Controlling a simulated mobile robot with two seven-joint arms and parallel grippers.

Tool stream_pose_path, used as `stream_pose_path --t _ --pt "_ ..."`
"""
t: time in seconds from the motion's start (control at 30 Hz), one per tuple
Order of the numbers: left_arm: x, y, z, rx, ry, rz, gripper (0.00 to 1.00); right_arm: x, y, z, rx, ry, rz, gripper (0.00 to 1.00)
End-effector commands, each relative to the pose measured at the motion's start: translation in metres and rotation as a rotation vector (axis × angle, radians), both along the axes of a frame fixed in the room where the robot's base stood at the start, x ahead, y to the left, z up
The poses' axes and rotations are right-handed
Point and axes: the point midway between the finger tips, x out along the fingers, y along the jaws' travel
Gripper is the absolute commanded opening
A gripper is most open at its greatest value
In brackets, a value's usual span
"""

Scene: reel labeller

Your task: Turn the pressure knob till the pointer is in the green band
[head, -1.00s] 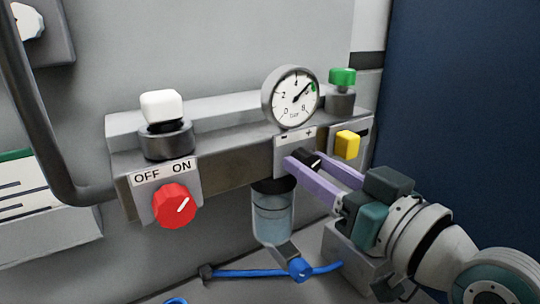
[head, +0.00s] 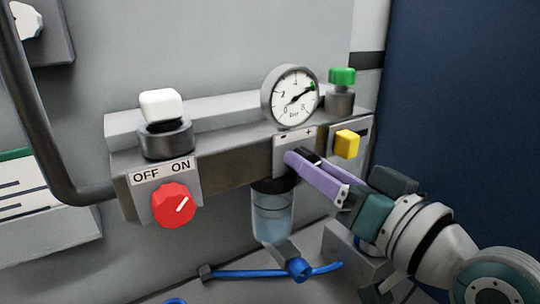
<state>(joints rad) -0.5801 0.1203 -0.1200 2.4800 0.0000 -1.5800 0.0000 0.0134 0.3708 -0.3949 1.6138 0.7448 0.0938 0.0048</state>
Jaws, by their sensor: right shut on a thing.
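The round pressure gauge (head: 290,97) has a white face, and its black pointer leans to the upper right. The pointer tip is close by the small green band (head: 313,87); I cannot tell exactly whether it lies within it. The black pressure knob (head: 308,155) sits below the gauge on a plate marked minus and plus. My right gripper (head: 312,164) has its purple fingers shut on the knob, hiding much of it. My left gripper is not in view.
A red OFF/ON knob (head: 174,205) is at the left of the grey unit. A white button (head: 162,104), a green button (head: 342,76) and a yellow button (head: 347,144) are on it. A clear bowl (head: 272,214) and blue hose (head: 240,273) are below.

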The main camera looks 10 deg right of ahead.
Motion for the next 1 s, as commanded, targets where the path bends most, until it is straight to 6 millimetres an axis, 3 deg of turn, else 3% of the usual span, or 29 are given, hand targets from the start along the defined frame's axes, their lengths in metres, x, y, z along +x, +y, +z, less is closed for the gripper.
stream_pose_path --t 0.03,0.27,0.63,1.0 --pt "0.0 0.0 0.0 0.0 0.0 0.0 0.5 0.0 0.0 0.0 0.0 -0.001 0.0 0.5" --pt "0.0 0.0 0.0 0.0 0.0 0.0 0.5 0.0 0.0 0.0 -0.001 -0.001 0.0 0.76" --pt "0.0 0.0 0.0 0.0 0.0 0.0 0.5 -0.007 -0.003 -0.001 -0.001 0.001 -0.001 0.77" --pt "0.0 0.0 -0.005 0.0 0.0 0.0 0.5 -0.068 -0.024 -0.002 -0.002 0.003 0.001 0.77"
